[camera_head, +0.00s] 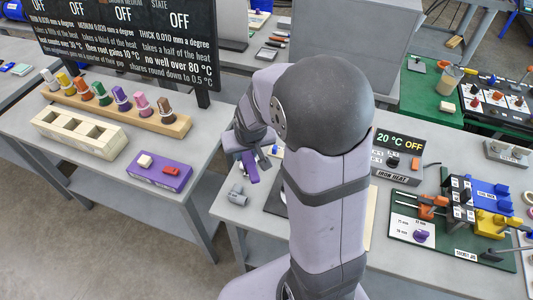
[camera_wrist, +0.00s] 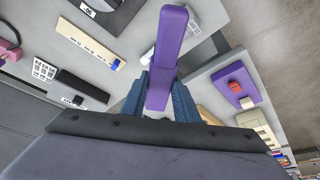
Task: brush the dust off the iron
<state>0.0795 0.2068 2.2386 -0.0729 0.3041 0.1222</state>
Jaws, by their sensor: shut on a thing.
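My gripper (camera_head: 250,160) is shut on a purple bar (camera_head: 251,168), held above the middle table. In the wrist view the purple bar (camera_wrist: 167,55) stands out between the blue fingers of my gripper (camera_wrist: 160,95). I cannot tell whether bristles are on it. The iron heat box (camera_head: 397,157) sits right of my arm and reads 20 °C OFF. I cannot make out the iron itself; my arm hides much of the table. A dark plate (camera_head: 275,199) shows partly behind my arm.
On the left table are a rack of coloured spools (camera_head: 120,112), a cream block with square pockets (camera_head: 78,131) and a purple box with a red button (camera_head: 160,172). A green socket jig board (camera_head: 455,250) stands right.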

